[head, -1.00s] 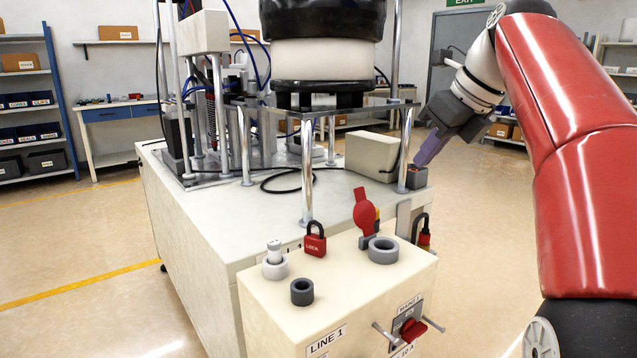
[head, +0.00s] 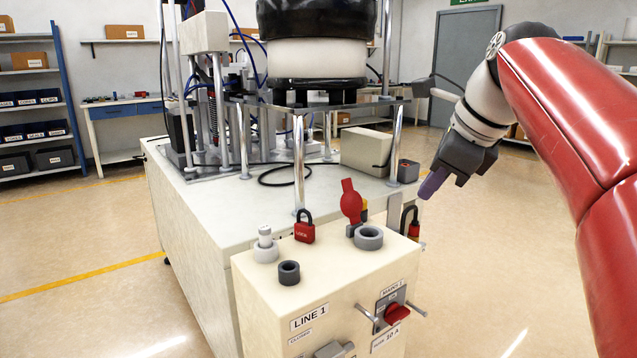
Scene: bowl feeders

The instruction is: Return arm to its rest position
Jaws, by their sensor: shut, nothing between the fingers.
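My gripper (head: 432,186) is dark grey with purple fingers, at the end of my red and white arm on the right of the head view. It points down and to the left, and the fingers are together with nothing visible between them. It hangs in the air to the right of the machine's worktop (head: 225,203), apart from the small grey box (head: 408,171) at that worktop's right edge.
A beige block (head: 366,150) sits near metal posts. Open floor (head: 500,260) lies at right.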

